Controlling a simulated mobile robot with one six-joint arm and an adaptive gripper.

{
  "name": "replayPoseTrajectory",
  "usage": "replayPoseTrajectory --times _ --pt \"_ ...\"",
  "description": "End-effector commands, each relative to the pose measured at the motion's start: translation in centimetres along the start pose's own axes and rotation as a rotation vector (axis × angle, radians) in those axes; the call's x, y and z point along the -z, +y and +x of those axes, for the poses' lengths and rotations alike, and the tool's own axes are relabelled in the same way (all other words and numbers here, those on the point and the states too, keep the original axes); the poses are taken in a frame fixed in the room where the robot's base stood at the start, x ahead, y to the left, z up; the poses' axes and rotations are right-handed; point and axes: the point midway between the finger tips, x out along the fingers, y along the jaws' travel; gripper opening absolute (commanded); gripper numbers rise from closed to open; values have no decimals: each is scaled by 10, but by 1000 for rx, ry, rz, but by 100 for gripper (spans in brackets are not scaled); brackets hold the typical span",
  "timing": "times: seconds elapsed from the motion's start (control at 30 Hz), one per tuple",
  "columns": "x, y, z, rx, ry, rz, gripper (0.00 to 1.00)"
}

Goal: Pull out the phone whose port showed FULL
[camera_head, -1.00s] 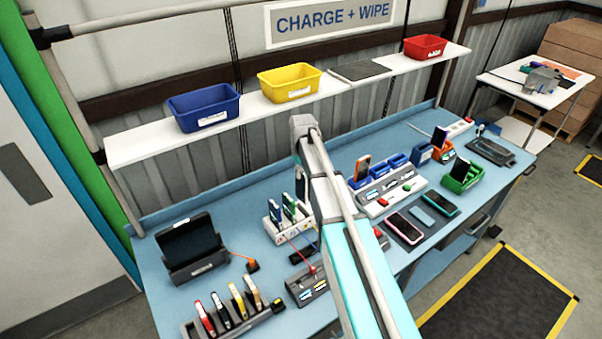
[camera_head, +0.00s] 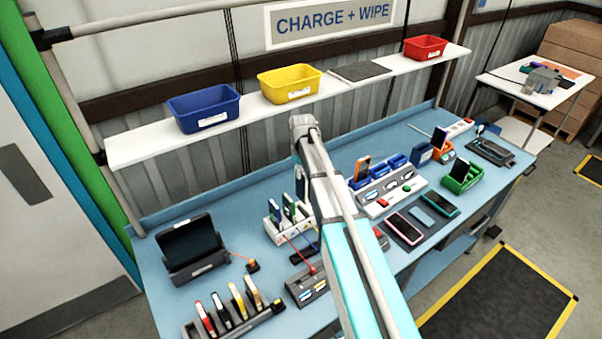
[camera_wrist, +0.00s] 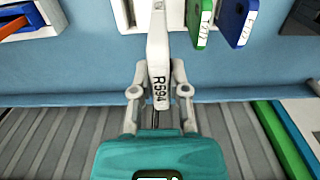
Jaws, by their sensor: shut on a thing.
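In the wrist view my gripper (camera_wrist: 157,95) is shut on a slim white phone (camera_wrist: 158,60) marked R594, one finger on each side. A green phone (camera_wrist: 202,22) and a blue phone (camera_wrist: 238,22) stand beside it, apart from the fingers. In the head view the white charging dock (camera_head: 271,232) holds a blue phone (camera_head: 275,216) and a green phone (camera_head: 289,206). A white phone (camera_head: 301,186) shows to their right, partly behind my arm. My gripper is hidden there. I cannot tell whether the white phone's far end is in its slot. No FULL reading is legible.
A tablet stand (camera_head: 195,268) is at left and a rack of several upright phones (camera_head: 232,322) in front. Thin cables run by the dock to a grey box (camera_head: 309,289). A shelf (camera_head: 150,150) hangs above.

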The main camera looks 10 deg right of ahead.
Motion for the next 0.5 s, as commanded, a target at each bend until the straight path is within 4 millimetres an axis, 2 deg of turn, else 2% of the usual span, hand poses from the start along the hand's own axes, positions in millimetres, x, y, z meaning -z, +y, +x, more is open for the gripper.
replayPoseTrajectory --times 0.5 --pt "0 0 -8 0 0 0 0"
